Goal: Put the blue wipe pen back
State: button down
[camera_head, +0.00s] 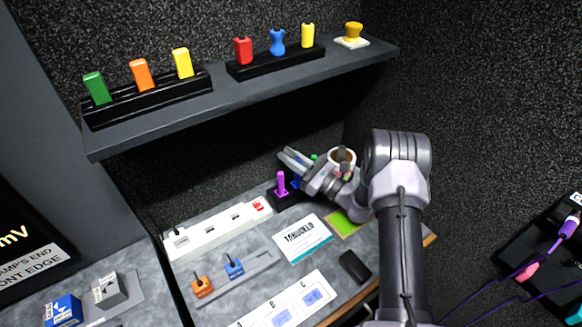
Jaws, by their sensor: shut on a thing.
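My gripper (298,164) is over the back of the desk, fingers pointing to the upper left. It is shut on what looks like the blue wipe pen (296,183), of which only a small blue part shows beside the fingers. The pen is at a low black holder (284,198); whether it is seated in a slot cannot be told. A purple pen (281,184) stands upright in the holder, left of the blue. A bit of green (314,157) shows behind my gripper. My gripper hides the holder's right part.
A shelf (240,88) above the desk bears two black racks of coloured items and a yellow knob. A white power strip (217,228), a printed card (303,239), a green pad (345,224) and a dark object (355,266) lie on the desk. Walls close in behind and right.

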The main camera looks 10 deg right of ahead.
jog(key=shift+f, duration=0.9)
jog(key=shift+f+b, duration=0.15)
jog(key=shift+b, duration=0.15)
jog(key=c, duration=1.4)
grip_release()
jog(key=shift+o, duration=0.2)
jog(key=shift+r, duration=0.2)
